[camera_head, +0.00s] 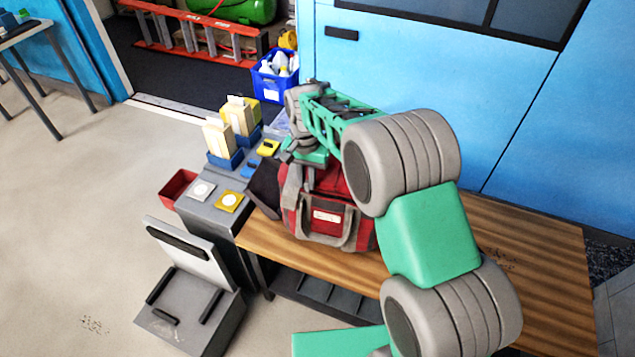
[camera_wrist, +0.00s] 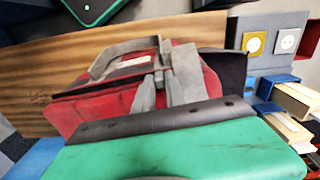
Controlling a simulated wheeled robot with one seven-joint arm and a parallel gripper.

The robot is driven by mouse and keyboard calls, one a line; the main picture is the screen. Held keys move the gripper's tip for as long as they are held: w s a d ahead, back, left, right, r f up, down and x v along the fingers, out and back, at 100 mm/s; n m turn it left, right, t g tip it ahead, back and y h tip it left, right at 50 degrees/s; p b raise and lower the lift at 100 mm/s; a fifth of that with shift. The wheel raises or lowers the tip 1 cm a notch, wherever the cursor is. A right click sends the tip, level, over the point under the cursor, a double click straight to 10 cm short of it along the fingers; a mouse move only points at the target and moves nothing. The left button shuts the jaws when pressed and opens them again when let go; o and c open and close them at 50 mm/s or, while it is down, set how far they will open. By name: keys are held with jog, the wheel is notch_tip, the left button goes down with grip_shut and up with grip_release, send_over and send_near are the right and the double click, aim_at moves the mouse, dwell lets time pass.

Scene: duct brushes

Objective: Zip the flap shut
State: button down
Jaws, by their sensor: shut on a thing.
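The red bag (camera_head: 325,222) with grey straps and a pale label stands on the wooden bench. A dark end flap (camera_head: 265,188) sticks out at its left side. My gripper (camera_head: 305,153) is down at the bag's top, near its left end, and my arm covers much of the top. In the wrist view the bag (camera_wrist: 110,99) lies just beyond my gripper (camera_wrist: 160,82), with the dark flap (camera_wrist: 232,68) to the right. The jaws are shut at the bag's top, by the grey straps. The zip pull between them is too small and hidden to make out.
The wooden bench (camera_head: 530,245) is clear right of the bag, under my arm. Left of the bag is a grey stand (camera_head: 215,212) with blue holders, wooden blocks and a yellow-framed switch (camera_head: 229,202). A red bin (camera_head: 178,188) hangs at its left. A blue cabinet rises behind.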

aim_at(306, 181)
jog(key=shift+w+a+r, duration=0.1)
jog(key=c, duration=1.4)
grip_release()
notch_tip(306, 181, up, 7)
jog(key=shift+f+b, duration=0.1)
jog(key=shift+b, duration=0.65)
jog(key=shift+r, duration=0.45)
